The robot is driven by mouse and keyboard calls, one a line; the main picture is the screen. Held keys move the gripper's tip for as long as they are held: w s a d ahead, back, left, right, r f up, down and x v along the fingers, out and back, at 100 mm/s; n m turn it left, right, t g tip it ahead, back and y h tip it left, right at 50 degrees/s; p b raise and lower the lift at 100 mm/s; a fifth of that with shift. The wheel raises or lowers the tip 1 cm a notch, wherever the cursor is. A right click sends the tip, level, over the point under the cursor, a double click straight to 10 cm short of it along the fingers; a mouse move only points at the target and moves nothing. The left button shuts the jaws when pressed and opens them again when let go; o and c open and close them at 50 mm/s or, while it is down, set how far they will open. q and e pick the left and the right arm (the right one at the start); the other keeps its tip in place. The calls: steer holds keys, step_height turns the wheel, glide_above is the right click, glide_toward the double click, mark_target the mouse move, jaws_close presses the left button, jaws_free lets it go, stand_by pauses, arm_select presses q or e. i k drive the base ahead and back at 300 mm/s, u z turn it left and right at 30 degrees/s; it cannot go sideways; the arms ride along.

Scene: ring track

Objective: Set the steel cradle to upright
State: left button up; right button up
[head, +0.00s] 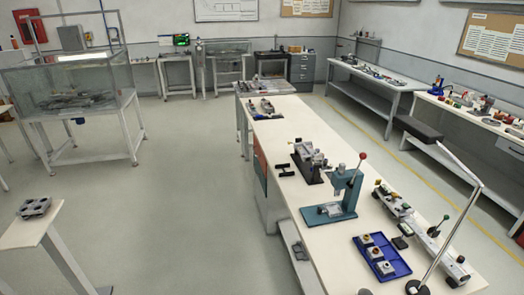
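I cannot tell for sure which thing is the steel cradle. A grey metal fixture on a black base (308,162) stands on the long white bench, left of the teal press. A grey metal block with round recesses (36,207) lies on a small white stand at the far left. A long grey metal rail with clamps (427,240) lies along the right side of the bench. The details are too small to tell which of these tilts. Neither of my grippers is in view.
The long white bench (296,222) runs away from me at centre right. On it are a teal press (348,192) with a red knob, a blue tray (398,266) holding several blocks, and a lamp arm (454,232). A glass-walled tank (70,85) stands left. The floor between is clear.

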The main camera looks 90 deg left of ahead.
mark_target(311, 157)
steer(key=u, duration=0.15)
steer(key=i, duration=3.2)
steer(key=u, duration=2.1)
steer(key=i, duration=0.45)
steer(key=u, duration=1.6)
